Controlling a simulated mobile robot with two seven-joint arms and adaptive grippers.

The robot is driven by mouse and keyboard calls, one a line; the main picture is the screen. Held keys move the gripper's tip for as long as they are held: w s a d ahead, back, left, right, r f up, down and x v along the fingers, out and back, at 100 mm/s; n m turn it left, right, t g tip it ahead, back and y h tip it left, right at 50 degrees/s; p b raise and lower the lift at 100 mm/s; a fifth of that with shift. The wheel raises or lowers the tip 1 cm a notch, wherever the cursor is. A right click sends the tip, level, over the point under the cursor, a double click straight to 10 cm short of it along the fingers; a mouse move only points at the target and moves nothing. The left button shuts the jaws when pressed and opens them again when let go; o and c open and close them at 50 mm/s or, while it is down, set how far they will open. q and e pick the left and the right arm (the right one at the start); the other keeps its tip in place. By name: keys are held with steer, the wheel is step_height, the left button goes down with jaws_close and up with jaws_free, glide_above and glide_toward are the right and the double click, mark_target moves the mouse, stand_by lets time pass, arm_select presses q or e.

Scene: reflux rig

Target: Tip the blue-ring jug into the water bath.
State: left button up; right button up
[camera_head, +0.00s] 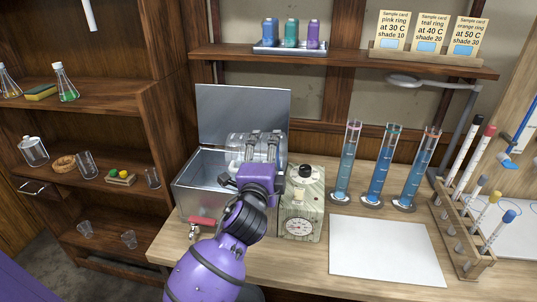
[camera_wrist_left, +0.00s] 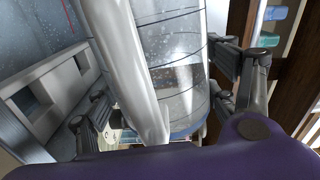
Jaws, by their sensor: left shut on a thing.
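The clear jug (camera_head: 236,143) lies tipped on its side above the water bath (camera_head: 203,187), a grey metal box with its lid raised behind. My left gripper (camera_head: 264,142) is shut on the jug and partly covers it. In the left wrist view the clear jug (camera_wrist_left: 178,65) fills the middle between the fingers of my left gripper (camera_wrist_left: 165,105), with thin dark lines round its wall and a bluish band near its lower end. Droplets show on the wall. I cannot tell how much liquid is in the jug or the bath. My right gripper is not in view.
Several blue-filled cylinders (camera_head: 378,180), a white sheet (camera_head: 386,250) and a wooden rack (camera_head: 465,238) stand farther right. A shelf (camera_head: 350,62) runs above the bench.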

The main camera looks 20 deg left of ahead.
mark_target(259, 152)
arm_select(q)
steer(key=shift+a+r+n+p, duration=0.4)
steer(key=shift+r+n+p, duration=0.1)
steer(key=shift+r+n, duration=0.15)
steer(key=shift+s, duration=0.1)
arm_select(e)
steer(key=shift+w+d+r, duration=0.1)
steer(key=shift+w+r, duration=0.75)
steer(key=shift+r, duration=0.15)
arm_select(q)
steer(key=shift+s+a+r+n+p, duration=0.1)
steer(key=shift+a+r+n+p, duration=0.4)
steer(key=shift+r+n+p, duration=0.2)
steer(key=shift+f, duration=0.1)
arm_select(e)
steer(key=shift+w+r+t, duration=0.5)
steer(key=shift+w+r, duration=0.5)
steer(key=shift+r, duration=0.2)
arm_select(q)
steer(key=shift+f, duration=0.1)
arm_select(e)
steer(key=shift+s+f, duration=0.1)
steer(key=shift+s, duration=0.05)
